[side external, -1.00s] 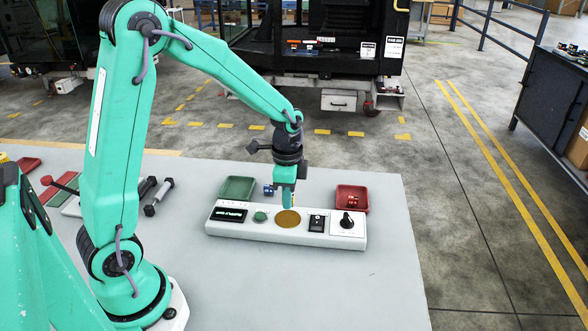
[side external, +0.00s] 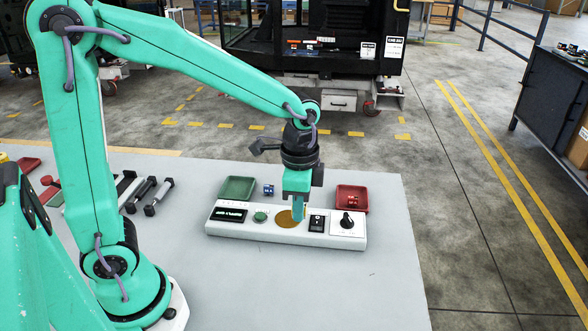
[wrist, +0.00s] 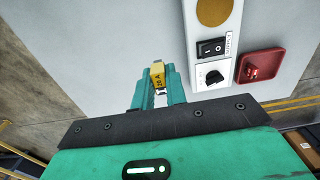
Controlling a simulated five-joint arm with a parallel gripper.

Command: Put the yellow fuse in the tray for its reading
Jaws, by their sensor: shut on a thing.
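My gripper (wrist: 158,82) is shut on the yellow fuse (wrist: 158,74), which shows between the fingertips in the wrist view with a dark marking on it. In the side view my gripper (side external: 298,212) overlaps the gold disc of the white panel, and the fuse is hidden behind the fingers. In the wrist view the fingertips are left of the panel (wrist: 192,33), over bare table. A green tray (side external: 237,188) stands behind the panel's left end. A red tray (side external: 352,191) stands behind its right end with a red piece (side external: 353,202) in it.
The white panel (side external: 220,230) carries a lit display (side external: 229,215), a green button (side external: 260,216), a gold disc (side external: 284,221), a rocker switch (side external: 316,223) and a black knob (side external: 346,221). A small blue piece (side external: 268,190) is between the trays. The table front is clear.

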